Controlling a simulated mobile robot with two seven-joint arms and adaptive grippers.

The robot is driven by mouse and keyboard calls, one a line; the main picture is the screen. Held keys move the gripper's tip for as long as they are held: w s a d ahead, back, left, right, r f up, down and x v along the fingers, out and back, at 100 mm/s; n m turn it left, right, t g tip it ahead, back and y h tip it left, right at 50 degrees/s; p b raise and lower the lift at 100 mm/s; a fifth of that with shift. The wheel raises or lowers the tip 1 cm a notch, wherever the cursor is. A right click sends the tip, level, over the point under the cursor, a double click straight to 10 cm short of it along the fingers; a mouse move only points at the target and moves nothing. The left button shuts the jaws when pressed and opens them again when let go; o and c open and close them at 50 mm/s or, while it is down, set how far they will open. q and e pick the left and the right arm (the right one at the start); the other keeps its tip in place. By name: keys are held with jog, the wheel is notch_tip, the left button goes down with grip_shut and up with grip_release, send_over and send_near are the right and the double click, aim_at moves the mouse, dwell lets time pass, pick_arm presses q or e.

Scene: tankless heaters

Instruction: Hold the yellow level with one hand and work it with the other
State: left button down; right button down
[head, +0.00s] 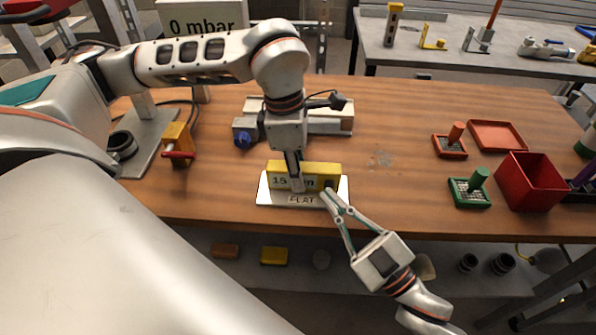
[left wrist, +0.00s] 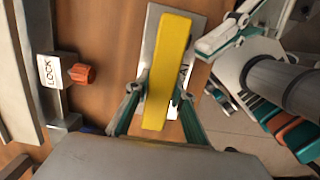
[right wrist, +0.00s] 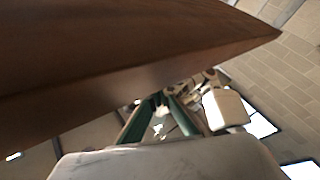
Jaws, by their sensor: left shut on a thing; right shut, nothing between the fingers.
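The yellow level (head: 320,168) sits over the white plate marked FLAT (head: 262,193) near the table's front edge. A pale display reading partly "15" shows on its front, the rest hidden by my gripper. My left gripper (head: 297,186) comes from above and is shut on the level's middle. In the left wrist view the level (left wrist: 168,70) lies lengthwise between both fingers. My right gripper (head: 328,196) is shut and empty, its tips at the dark patch on the level's right front. I cannot tell whether they touch. The level is not discernible in the right wrist view.
Behind the level are a pale bar with a blue knob (head: 243,140) and a "0 mbar" sign (head: 202,18). A yellow valve block (head: 177,142) stands left. The table between is mostly clear.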

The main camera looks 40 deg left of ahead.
jog(key=shift+w+a, duration=0.1)
jog(key=shift+w+a, duration=0.15)
jog(key=shift+w, duration=0.1)
jog(key=shift+w+a, duration=0.1)
jog(key=shift+w, duration=0.05)
dwell(0.5)
jog(key=shift+s+d, duration=0.4)
jog(key=shift+s, duration=0.15)
jog(key=shift+s+d, duration=0.5)
jog(key=shift+s, duration=0.35)
jog(key=shift+s+d, duration=0.55)
jog(key=shift+s, duration=0.3)
jog(key=shift+s+d, duration=0.5)
jog(key=shift+s, duration=0.35)
pick_arm(q)
jog(key=c, duration=1.6)
grip_release()
jog(key=shift+c, duration=0.2)
